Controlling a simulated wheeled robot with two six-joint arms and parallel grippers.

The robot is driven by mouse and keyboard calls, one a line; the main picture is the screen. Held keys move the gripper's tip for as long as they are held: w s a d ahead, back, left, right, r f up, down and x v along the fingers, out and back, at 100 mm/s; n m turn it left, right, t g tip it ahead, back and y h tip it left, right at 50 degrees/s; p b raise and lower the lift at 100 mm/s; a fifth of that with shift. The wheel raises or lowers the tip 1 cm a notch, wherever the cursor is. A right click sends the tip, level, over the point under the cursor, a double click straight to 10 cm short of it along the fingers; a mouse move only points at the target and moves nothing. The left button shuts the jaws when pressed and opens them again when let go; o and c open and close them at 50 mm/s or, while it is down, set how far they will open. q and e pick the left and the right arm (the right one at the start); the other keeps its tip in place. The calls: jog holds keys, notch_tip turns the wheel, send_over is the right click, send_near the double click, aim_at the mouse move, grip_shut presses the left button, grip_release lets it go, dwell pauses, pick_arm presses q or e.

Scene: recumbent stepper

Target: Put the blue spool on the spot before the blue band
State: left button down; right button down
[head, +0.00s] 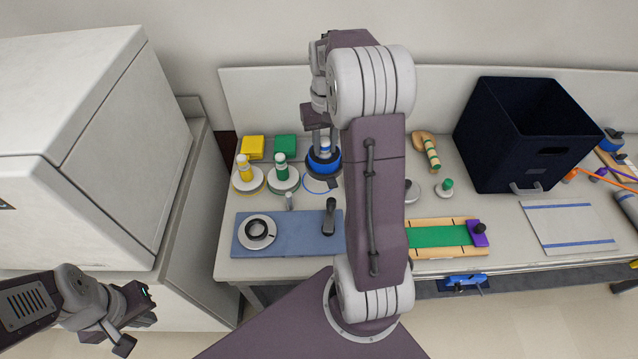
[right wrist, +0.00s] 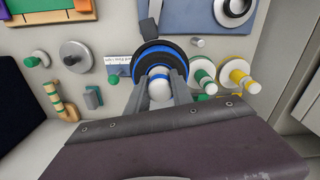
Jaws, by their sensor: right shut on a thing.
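The blue spool (head: 324,163) has a dark disc with a blue rim and a white-and-blue knob. My right gripper (head: 326,138) points down and is shut on this knob. In the right wrist view the knob (right wrist: 159,86) sits between the two fingers, with the dark disc beyond it. A thin blue ring outline (head: 316,188) shows on the table just in front of the spool, partly covered by it. I cannot make out a blue band; my right arm hides part of the table's back. My left gripper (head: 135,322) is low at the left, away from the table.
Green (head: 282,178) and yellow (head: 246,182) spools stand close left of the blue one, before green (head: 285,146) and yellow (head: 252,147) squares. A blue board (head: 285,243) with a white-and-black dial lies in front. A dark bin (head: 520,140) stands at right.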

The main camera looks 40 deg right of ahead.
jog(key=s+d+f+m, duration=0.2)
jog(key=s+d, duration=0.2)
jog(key=d, duration=0.3)
jog(key=w+a+f+p, duration=0.1)
jog(key=w+a+f, duration=0.3)
jog(key=w+f, duration=0.7)
jog(key=shift+f, duration=0.15)
jog(key=shift+s, duration=0.1)
jog(key=c, duration=1.1)
grip_release()
jog(key=shift+f, duration=0.1)
